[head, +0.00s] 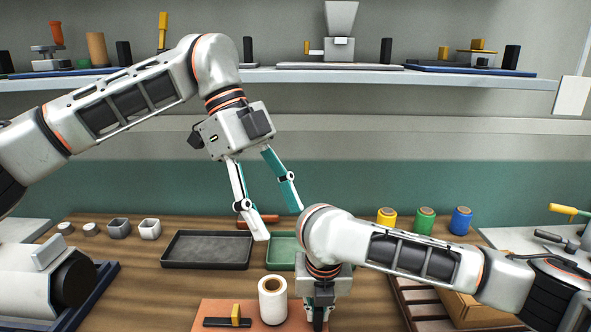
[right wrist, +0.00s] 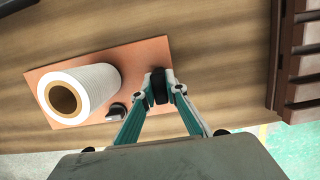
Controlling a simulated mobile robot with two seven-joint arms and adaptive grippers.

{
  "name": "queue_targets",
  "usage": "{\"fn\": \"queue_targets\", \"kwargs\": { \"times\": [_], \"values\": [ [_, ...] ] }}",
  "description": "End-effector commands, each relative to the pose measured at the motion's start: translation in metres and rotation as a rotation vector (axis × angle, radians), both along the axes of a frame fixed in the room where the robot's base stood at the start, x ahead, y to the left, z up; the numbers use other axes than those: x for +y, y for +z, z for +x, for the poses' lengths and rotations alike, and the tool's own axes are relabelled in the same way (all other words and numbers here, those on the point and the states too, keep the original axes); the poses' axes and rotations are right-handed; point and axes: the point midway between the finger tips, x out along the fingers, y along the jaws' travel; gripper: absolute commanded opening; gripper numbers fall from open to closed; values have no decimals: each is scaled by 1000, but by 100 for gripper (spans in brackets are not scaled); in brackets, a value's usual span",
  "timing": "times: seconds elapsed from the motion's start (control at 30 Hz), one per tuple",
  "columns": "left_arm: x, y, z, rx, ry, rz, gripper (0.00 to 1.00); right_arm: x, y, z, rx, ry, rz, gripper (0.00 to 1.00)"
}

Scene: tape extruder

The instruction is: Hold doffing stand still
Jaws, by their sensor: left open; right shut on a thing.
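The doffing stand shows as a flat orange-brown board (head: 212,311) on the wooden bench, with a dark upright piece at its right side. It also shows in the right wrist view (right wrist: 48,109). A white roll (head: 273,302) with a tan core stands on the board; it also shows in the right wrist view (right wrist: 92,86). My right gripper (right wrist: 161,88) is shut on the dark upright piece (right wrist: 158,78); its own wrist hides much of this in the head view. My left gripper (head: 281,224) is open and empty, above the bench behind the roll.
A dark tray (head: 207,265) and a green tray (head: 281,262) lie behind the stand. Yellow (head: 387,217), green (head: 425,220) and blue (head: 461,220) spools stand at the back right. A slatted brown rack (head: 415,296) is at the right. Small cups (head: 149,228) stand at the left.

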Motion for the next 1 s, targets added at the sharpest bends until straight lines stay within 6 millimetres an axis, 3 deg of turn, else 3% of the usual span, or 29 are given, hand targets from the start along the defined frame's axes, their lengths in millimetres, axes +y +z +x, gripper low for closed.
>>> {"fn": "queue_targets", "kwargs": {
  "times": [0.03,0.1,0.3,0.53,1.0],
  "values": [
    [-3,-23,4,-39,-26,58,56,0,0,0,0,0,1,0],
    [-1,-49,13,-99,-57,134,56,0,0,0,0,0,1,0],
    [9,-103,35,-241,-146,312,56,0,0,0,0,0,0,0],
    [15,-126,46,-305,-195,390,56,0,0,0,0,0,0,0],
    [15,-180,45,-303,-196,390,56,0,0,0,0,0,1,0]
  ]
}}
